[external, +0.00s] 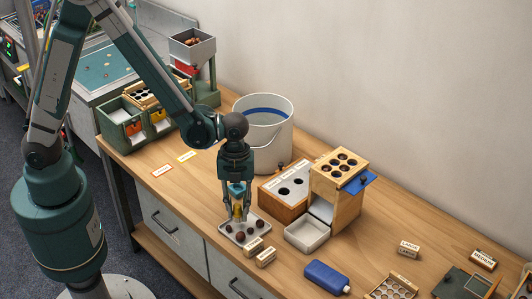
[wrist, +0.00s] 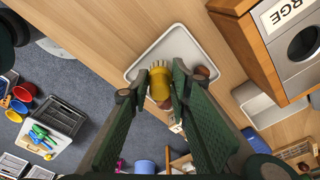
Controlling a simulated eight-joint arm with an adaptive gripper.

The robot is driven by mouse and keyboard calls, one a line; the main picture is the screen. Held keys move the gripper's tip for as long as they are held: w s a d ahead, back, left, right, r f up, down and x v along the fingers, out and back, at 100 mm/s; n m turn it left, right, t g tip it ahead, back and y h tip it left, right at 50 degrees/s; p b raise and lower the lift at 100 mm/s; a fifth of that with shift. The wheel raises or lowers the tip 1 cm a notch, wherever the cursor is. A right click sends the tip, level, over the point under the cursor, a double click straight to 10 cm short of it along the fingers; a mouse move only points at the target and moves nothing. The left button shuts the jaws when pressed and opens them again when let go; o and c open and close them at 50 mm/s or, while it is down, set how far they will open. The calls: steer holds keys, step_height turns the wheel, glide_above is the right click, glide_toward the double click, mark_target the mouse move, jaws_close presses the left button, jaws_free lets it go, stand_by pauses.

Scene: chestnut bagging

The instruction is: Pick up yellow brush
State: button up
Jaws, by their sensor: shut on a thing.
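My gripper (external: 237,211) is shut on the yellow brush (wrist: 160,85). In the wrist view the brush sits between the two fingertips, with pale bristles at its far end. In the external view only bits of yellow show among the fingers. The brush is over a shallow pale tray (external: 262,234) with several dark brown chestnuts. In the wrist view the tray (wrist: 181,39) lies beyond the fingertips, and brown chestnuts show beside the brush. I cannot tell whether the brush touches the tray.
A wooden box with round holes (external: 284,190) and a taller wooden stand (external: 337,194) are right of my gripper, with a white bin (external: 306,234) in front. A white bucket (external: 264,134) stands behind. Small labelled blocks (external: 266,257) lie close in front. The table to the left is mostly clear.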

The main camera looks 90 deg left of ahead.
mark_target(237, 205)
steer(key=shift+r+p, duration=0.8)
steer(key=shift+r, duration=3.1)
